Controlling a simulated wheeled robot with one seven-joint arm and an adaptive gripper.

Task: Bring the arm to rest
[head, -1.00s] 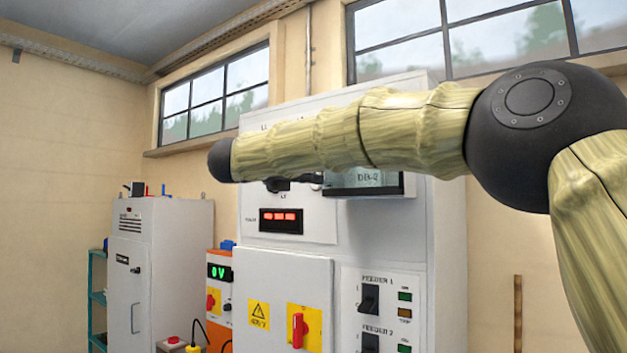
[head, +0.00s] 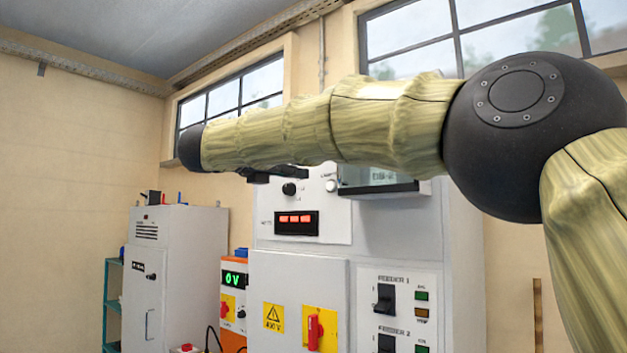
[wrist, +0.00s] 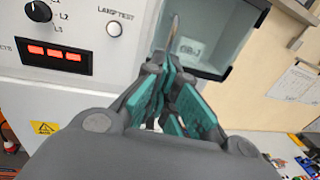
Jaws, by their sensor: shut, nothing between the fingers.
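My arm (head: 350,125) stretches across the upper part of the head view, from the right edge to a dark rounded joint at the left. It is raised in front of the grey switchboard (head: 460,265). My gripper (wrist: 168,78) is in the middle of the wrist view, with its teal-padded fingers together and nothing held. It points towards the switchboard's upper front, near the glass-fronted box (wrist: 210,38). In the head view only a dark part of the gripper (head: 278,175) shows below the arm; the arm hides the rest.
The switchboard carries a selector knob (head: 289,189), a red display (head: 296,222), a red handle (head: 313,332) and a feeder switch (head: 384,298). Left of it stand an orange-and-white unit (head: 233,300) reading 0 V and a grey cabinet (head: 185,270). Open air lies left of my arm.

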